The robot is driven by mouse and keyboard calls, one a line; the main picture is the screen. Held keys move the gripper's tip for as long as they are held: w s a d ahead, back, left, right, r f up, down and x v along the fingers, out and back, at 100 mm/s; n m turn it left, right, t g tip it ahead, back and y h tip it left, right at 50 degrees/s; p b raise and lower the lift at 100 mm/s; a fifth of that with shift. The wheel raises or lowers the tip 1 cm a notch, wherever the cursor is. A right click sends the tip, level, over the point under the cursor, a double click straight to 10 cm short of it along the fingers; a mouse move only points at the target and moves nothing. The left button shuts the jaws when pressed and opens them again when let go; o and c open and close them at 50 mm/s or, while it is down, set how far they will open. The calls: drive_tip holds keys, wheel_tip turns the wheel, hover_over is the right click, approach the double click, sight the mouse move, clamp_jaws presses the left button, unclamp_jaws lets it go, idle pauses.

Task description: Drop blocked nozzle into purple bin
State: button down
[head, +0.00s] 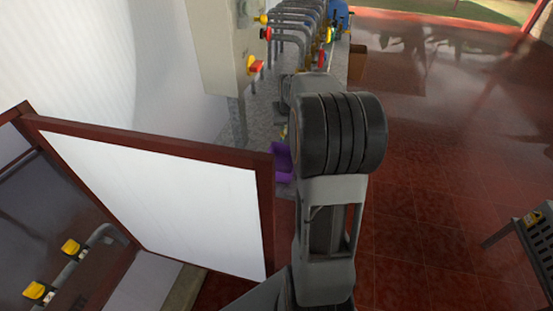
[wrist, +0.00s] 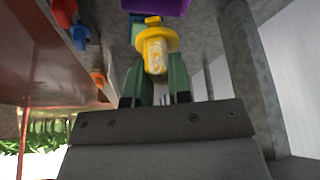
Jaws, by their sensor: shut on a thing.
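My gripper (wrist: 157,66) has two green fingers, shut on a yellow nozzle (wrist: 155,47) with a wide collar and a pale, whitish body, in the wrist view. The purple bin (wrist: 160,6) is partly in sight at the top edge of the wrist view, just beyond the nozzle. In the head view the purple bin (head: 281,165) shows beside my arm, partly hidden by the arm and a framed panel. My gripper is hidden behind my arm there. I cannot tell whether the nozzle is over the bin.
A white panel with a brown frame (head: 155,145) stands close left of my arm. Grey hanging pipes (head: 290,35) with coloured ends line the back. A grey post (wrist: 243,70) rises beside my gripper in the wrist view. Red tiled floor (head: 440,180) is open on the right.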

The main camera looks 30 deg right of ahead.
drive_tip(key=shift+s+f+b, duration=0.1)
drive_tip(key=shift+f+b, duration=1.75)
drive_tip(key=shift+f, duration=0.95)
drive_tip(key=c, duration=1)
unclamp_jaws()
drive_tip(key=shift+o, duration=0.2)
drive_tip(key=v, duration=1.4)
drive_tip(key=shift+d, duration=0.15)
